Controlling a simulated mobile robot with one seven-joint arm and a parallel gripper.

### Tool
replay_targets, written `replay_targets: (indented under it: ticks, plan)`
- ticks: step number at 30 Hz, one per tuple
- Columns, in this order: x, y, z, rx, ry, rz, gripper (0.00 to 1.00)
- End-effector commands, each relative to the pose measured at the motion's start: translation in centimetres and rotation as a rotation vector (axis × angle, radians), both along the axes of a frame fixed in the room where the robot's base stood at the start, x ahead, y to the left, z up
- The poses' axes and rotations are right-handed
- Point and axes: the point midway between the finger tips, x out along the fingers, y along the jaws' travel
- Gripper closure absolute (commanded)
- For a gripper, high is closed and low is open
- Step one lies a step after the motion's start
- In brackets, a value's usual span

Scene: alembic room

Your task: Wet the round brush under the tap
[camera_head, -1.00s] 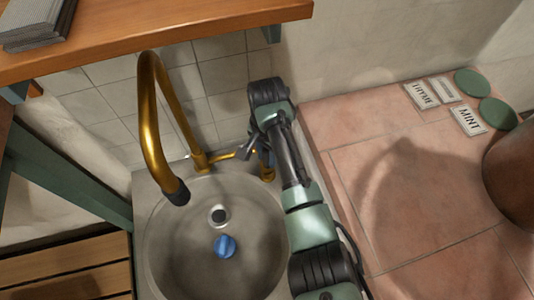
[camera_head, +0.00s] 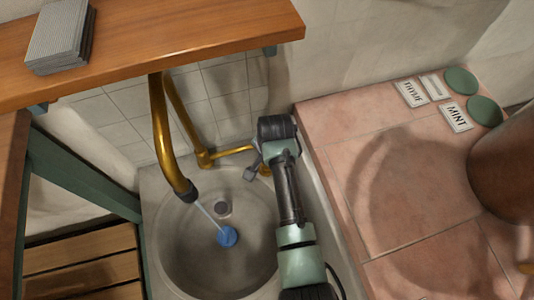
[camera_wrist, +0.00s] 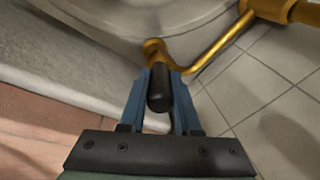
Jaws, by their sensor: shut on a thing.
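A small blue round object (camera_head: 228,236), which looks like the round brush, lies in the grey sink bowl (camera_head: 180,262) just in front of the drain (camera_head: 222,209). The golden tap (camera_head: 160,125) arches over the bowl. A thin stream of water (camera_head: 209,216) runs from its dark nozzle (camera_head: 187,193) onto the blue object. My gripper (camera_wrist: 161,76) is shut on the tap's dark handle (camera_wrist: 160,95), with one blue finger on each side. A golden rod (camera_wrist: 215,52) shows beside the handle. In the head view, the gripper's tips are partly hidden at the sink's back right.
A wooden shelf (camera_head: 200,35) with a grey stack (camera_head: 60,35) hangs over the back of the sink. To the right, a tiled counter (camera_head: 400,170) holds green discs, label cards, including MINT (camera_head: 456,117), and a brown pot (camera_head: 505,165). A slatted wooden surface (camera_head: 80,262) lies left.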

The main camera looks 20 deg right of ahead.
Motion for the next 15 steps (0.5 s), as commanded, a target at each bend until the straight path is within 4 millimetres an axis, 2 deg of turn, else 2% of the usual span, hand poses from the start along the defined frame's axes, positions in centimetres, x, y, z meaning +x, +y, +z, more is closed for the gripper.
replay_targets:
  ticks: [1, 2, 6, 7, 15]
  plan:
    - [-0.09, 0.08, -0.1, 0.001, 0.004, 0.0, 1.0]
    - [-0.09, 0.09, -0.09, 0.001, 0.004, 0.0, 0.67]
    - [-0.06, 0.07, -0.08, 0.001, 0.004, 0.0, 0.42]
    - [-0.07, 0.07, -0.07, 0.001, 0.004, 0.0, 0.39]
    - [-0.02, 0.03, 0.06, 0.0, 0.002, 0.0, 0.39]
